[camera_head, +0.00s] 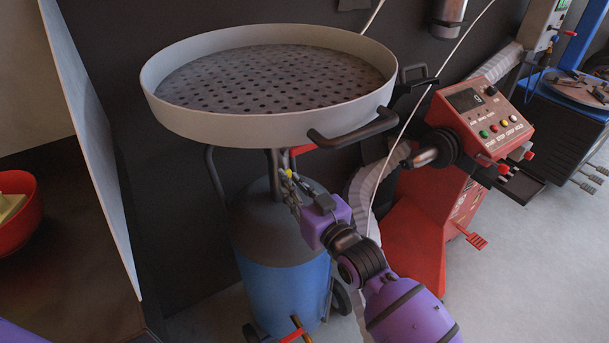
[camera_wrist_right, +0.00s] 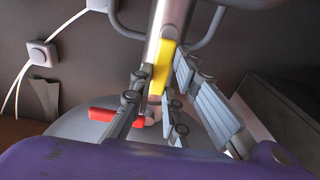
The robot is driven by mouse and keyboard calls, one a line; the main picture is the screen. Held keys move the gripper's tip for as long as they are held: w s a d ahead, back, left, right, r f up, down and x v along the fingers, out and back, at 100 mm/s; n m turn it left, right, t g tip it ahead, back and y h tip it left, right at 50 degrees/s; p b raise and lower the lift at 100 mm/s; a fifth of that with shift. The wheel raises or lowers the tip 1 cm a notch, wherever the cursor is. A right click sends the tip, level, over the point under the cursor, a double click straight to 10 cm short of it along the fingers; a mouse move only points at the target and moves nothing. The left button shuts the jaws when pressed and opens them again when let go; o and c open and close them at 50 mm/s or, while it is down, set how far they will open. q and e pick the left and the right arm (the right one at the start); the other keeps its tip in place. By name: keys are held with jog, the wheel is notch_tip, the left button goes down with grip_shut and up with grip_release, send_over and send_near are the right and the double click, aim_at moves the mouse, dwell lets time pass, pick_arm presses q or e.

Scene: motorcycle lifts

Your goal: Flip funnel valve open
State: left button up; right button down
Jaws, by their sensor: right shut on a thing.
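The funnel (camera_head: 215,124) is a wide grey pan with a perforated plate, on a post above a tank (camera_head: 280,285) with a grey top and blue body. A yellow valve lever (camera_head: 284,160) shows under the pan, beside the post. In the right wrist view the yellow lever (camera_wrist_right: 161,72) stands along the metal pipe, between the fingers. My right gripper (camera_head: 291,182) reaches in from the lower right and is shut on this lever; the exact contact is partly hidden by the fingers. My left gripper is not in view.
A black pan handle (camera_head: 352,132) juts out above my right gripper. A red lever (camera_wrist_right: 102,115) lies lower left in the wrist view. A red machine (camera_head: 490,125) with a striped hose stands to the right. A red bowl (camera_head: 18,212) is at the left. Floor is clear at lower right.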

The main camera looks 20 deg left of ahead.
jog(key=c, duration=1.7)
grip_release()
jog(key=shift+d, duration=0.1)
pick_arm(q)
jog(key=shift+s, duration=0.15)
pick_arm(e)
jog(key=v, duration=1.2)
jog(key=shift+f, duration=0.1)
